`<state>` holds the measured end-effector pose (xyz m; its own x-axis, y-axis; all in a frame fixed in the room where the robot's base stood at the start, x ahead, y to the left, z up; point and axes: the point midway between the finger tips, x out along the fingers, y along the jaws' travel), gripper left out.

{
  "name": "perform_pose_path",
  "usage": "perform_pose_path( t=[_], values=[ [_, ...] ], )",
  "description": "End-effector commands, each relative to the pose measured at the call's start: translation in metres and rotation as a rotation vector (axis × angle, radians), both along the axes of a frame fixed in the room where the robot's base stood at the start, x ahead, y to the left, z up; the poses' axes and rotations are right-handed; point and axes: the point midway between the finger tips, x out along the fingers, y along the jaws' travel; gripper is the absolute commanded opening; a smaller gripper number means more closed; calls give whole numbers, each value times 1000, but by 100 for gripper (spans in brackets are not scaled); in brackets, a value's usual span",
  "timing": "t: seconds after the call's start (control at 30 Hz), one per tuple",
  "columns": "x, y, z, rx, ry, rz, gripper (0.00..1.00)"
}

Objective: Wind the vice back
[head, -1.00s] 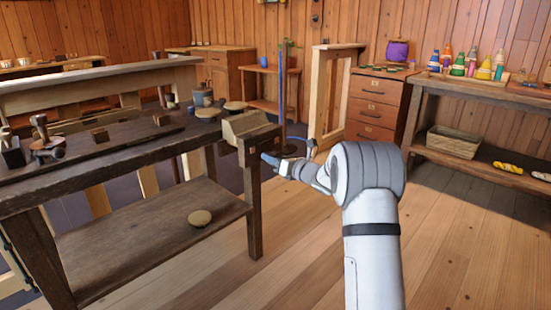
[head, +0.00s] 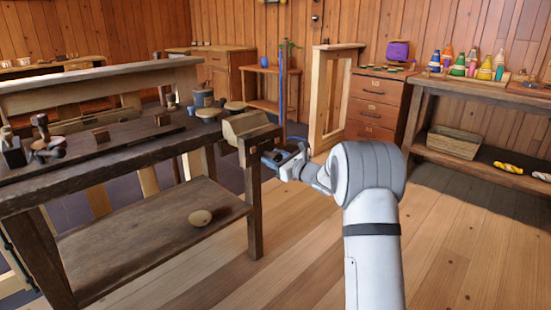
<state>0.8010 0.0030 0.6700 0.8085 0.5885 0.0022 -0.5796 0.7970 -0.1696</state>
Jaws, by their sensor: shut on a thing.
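The vice (head: 246,128) is a pale wooden block with a darker front jaw (head: 259,144), fixed to the right end of the dark workbench (head: 130,150). My gripper (head: 271,158) is at the front of the vice, just right of the dark jaw. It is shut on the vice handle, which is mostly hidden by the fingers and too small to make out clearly.
Tools and small blocks lie on the bench top. A wooden frame (head: 326,100) and drawers (head: 378,105) stand behind. The floor to the right is clear.

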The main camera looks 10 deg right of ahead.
Motion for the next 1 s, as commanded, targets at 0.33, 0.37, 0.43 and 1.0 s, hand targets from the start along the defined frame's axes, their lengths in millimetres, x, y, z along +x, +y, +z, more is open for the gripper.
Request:
perform_pose_path(
  t=[0.33,0.37,0.43,1.0],
  values=[
    [1,0,0,1,1,-3,48],
    [1,0,0,0,1,-2,50],
    [1,0,0,0,1,-2,56],
    [-23,-19,2,1,4,-4,64]
  ],
)
